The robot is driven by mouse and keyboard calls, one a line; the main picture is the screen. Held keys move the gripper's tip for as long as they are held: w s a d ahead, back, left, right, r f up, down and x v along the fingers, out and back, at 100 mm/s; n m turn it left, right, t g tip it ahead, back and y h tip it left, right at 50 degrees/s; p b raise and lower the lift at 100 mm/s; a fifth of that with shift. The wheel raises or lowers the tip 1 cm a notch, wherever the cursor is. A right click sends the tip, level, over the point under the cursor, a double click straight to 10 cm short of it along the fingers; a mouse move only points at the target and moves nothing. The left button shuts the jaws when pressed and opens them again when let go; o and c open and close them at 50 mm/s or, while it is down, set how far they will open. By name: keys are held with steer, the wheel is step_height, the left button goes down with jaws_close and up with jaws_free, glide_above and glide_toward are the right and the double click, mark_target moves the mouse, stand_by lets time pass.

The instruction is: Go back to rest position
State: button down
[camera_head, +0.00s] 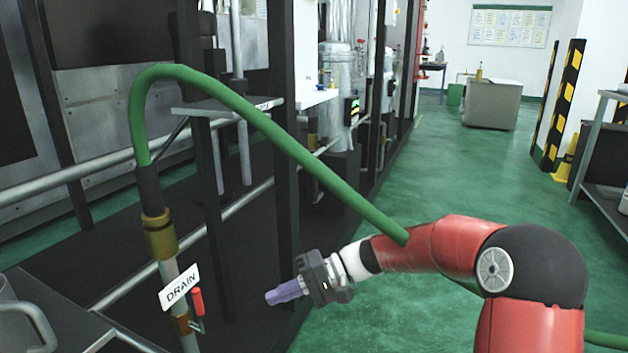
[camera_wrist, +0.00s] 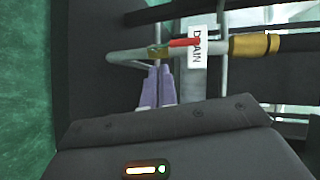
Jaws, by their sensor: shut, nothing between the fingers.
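My gripper (camera_head: 287,292) has light purple fingers and hangs in front of my red arm, near the middle bottom of the head view. The fingers are together and empty. They also show in the wrist view (camera_wrist: 157,86), where they overlap the drain pipe in the picture. In the head view the gripper is apart from the pipe, to its right. The pipe carries a white DRAIN sign (camera_head: 180,287) and a red valve handle (camera_head: 197,302). The handle also shows in the wrist view (camera_wrist: 184,42).
A green hose (camera_head: 270,128) runs from the brass fitting (camera_head: 159,236) across to behind my arm. A dark frame post (camera_head: 285,200) and metal rails stand left of my gripper. The green floor (camera_head: 440,170) is open ahead. A shelf (camera_head: 608,150) stands at the right edge.

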steer(key=s+d+r+m+t+h+p, duration=0.1)
steer(key=s+d+r+t+h+p, duration=0.1)
steer(key=s+d, duration=0.5)
steer(key=s+d+r+m+t+h+p, duration=0.1)
steer(key=s+d+r+t+h+p, duration=0.1)
steer(key=s+d+r+t+h, duration=0.2)
steer(key=s+d+r+m+t+h+p, duration=0.1)
steer(key=s+d+r+t+h+p, duration=0.1)
steer(key=s+d+h, duration=0.6)
steer(key=s+d+r+t, duration=0.1)
steer(key=s+d, duration=0.2)
steer(key=d, duration=0.1)
steer(key=shift+r, duration=0.3)
